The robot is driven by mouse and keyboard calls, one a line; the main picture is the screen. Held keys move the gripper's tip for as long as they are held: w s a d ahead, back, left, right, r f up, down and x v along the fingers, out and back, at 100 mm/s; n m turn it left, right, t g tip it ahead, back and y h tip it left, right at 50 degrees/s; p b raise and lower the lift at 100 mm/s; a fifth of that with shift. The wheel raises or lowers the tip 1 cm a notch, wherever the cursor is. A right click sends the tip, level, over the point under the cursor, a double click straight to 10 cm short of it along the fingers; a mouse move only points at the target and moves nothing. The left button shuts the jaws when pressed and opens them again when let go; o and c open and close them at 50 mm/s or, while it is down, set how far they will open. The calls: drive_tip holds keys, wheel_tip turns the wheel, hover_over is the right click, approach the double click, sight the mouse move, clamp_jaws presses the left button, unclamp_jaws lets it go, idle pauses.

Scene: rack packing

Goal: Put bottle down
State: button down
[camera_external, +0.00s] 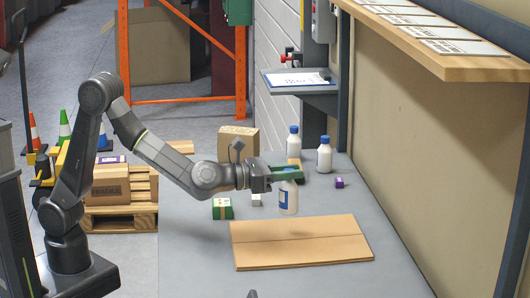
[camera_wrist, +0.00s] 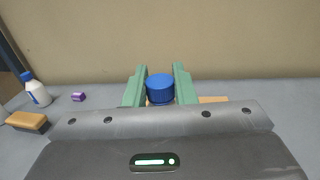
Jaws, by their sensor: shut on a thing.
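My gripper (camera_external: 288,174) has green fingers and is shut on a white bottle (camera_external: 288,198) with a blue label. The bottle hangs upright below the fingers, at the far edge of a flat cardboard sheet (camera_external: 300,248). I cannot tell whether its base touches anything. In the wrist view the bottle's blue cap (camera_wrist: 160,88) sits between the two green fingers (camera_wrist: 160,76). The rest of the bottle is mostly hidden there by my gripper body.
Two more blue-capped white bottles (camera_external: 324,156) (camera_external: 294,143) stand farther back on the grey table, near a purple box (camera_external: 339,182). A brush (camera_wrist: 26,122) lies at left in the wrist view. Front-left table is clear.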

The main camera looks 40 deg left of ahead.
sight(289, 194)
drive_tip(key=shift+f+b, duration=0.4)
drive_tip(key=shift+f, duration=2.75)
drive_tip(key=shift+f+b, duration=0.15)
drive_tip(key=shift+b, duration=0.15)
drive_tip(key=c, duration=1.2)
unclamp_jaws()
drive_tip(key=shift+r+p, duration=0.25)
drive_tip(key=shift+p, duration=0.15)
drive_tip(key=v, duration=1.2)
drive_tip(key=shift+a+f+b, duration=0.1)
drive_tip(key=shift+b, duration=0.2)
drive_tip(key=shift+o, duration=0.3)
